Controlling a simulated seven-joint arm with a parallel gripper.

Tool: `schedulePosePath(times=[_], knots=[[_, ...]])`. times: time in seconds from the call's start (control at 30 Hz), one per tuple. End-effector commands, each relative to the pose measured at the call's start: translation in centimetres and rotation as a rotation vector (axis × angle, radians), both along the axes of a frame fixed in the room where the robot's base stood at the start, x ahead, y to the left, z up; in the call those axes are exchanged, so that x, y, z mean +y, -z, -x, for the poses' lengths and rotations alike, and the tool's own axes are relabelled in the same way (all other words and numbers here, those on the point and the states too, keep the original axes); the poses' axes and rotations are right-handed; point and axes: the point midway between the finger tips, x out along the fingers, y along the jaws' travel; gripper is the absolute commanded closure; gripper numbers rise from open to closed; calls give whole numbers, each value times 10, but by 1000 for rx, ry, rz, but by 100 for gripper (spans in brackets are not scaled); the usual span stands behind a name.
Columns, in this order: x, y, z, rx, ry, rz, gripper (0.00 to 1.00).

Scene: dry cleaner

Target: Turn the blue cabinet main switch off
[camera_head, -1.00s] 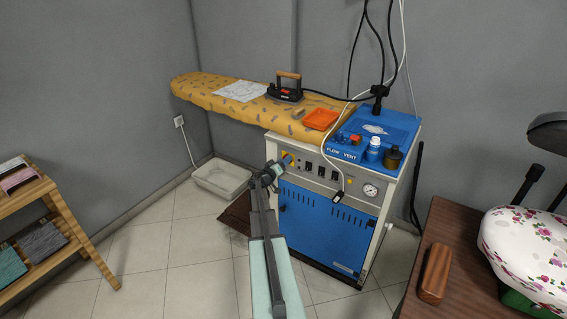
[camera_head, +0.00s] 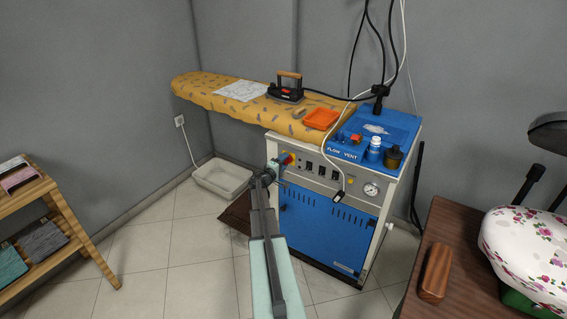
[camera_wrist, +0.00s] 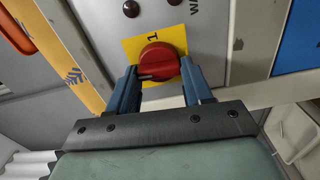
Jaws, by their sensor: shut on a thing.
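The blue cabinet (camera_head: 325,225) stands against the wall, with a grey control panel (camera_head: 313,172) above its blue door. The main switch is a red rotary knob (camera_wrist: 160,62) on a yellow plate (camera_wrist: 130,47) marked "1". It shows small at the panel's left end in the head view (camera_head: 290,158). My gripper (camera_wrist: 160,80) has its two blue fingers on either side of the knob and is shut on it. A pale mark shows on the knob's lower left in the wrist view. Its exact setting is hard to read.
A padded ironing board (camera_head: 222,98) with an iron (camera_head: 286,92) and an orange tray (camera_head: 321,119) extends above the panel. A white cable (camera_head: 327,158) hangs across the panel. A pale bin (camera_head: 222,180) stands on the floor at left. A brown table (camera_head: 450,240) is at right.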

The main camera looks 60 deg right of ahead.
Motion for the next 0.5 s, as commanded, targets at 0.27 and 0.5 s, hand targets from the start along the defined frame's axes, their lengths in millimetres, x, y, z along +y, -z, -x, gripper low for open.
schedulePosePath(times=[0.27, 0.5], knots=[[0, 0, 0, 70, 0, 0, 80], [0, 0, 0, 81, 0, 0, 80]])
